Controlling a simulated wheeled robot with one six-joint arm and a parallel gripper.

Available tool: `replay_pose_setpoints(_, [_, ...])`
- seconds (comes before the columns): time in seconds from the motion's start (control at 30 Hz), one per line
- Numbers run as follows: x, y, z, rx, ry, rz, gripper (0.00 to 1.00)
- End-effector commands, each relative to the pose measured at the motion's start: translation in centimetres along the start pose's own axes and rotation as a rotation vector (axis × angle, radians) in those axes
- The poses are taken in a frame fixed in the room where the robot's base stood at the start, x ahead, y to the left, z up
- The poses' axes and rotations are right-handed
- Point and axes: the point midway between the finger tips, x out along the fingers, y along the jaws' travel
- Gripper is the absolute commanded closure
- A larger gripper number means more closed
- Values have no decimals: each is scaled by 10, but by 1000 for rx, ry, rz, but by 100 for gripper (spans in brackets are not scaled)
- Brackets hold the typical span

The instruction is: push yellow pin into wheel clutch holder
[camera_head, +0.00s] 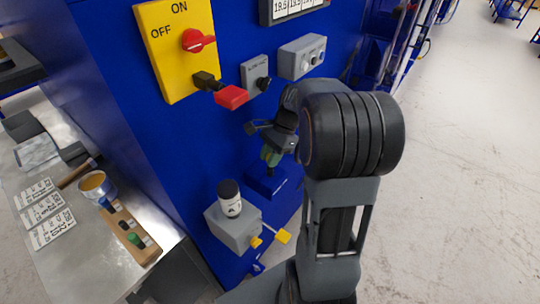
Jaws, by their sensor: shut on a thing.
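In the head camera view, a yellow pin-like piece (283,236) sticks out at the lower right of a grey box (232,226) on the blue wall. A smaller yellow piece (256,242) sits at the box's lower front. I cannot tell which one is the pin, nor make out the wheel clutch holder. My gripper (271,146) is above and to the right of this box, apart from both yellow pieces. It is shut on a small greenish vial-like thing (270,156), above a blue ledge (265,183). My arm hides part of the wall behind it.
A metal bench (85,258) with a wooden rack (131,237) is at left. Open floor lies right.

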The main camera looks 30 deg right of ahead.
Motion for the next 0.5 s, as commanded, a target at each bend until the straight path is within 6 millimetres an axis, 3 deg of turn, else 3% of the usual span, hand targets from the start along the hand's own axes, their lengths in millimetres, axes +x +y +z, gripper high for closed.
replay_pose_setpoints(0.5, [10,0,-5,0,-1,1,100])
